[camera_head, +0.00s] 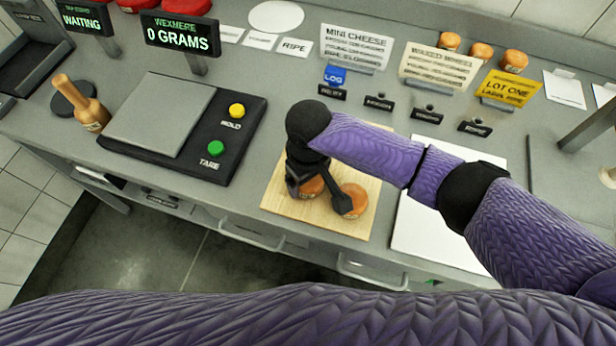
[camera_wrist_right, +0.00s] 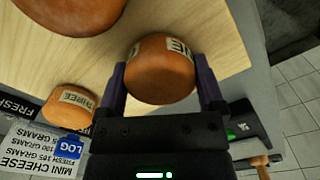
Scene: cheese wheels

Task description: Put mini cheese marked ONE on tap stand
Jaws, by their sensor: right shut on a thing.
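My right gripper (camera_head: 317,190) is over the wooden board (camera_head: 277,198), shut on a small orange mini cheese (camera_head: 312,188). In the right wrist view the held cheese (camera_wrist_right: 158,72) sits between both fingers (camera_wrist_right: 160,88); its white label is partly cut off and looks like ONE. I cannot tell if it is clear of the board. A second cheese (camera_head: 353,201) is beside it on the board. A third cheese (camera_wrist_right: 72,106), labelled THREE, shows in the wrist view. The black round pad (camera_head: 70,97) by the wooden mallet (camera_head: 86,108) may be the tap stand. My left gripper is out of view.
The scale (camera_head: 160,115) stands left of the board, its display (camera_head: 181,36) reading 0 GRAMS. Signs (camera_head: 355,47) and small black tags stand behind. A white sheet (camera_head: 425,235) lies right of the board. The counter between scale and board is clear.

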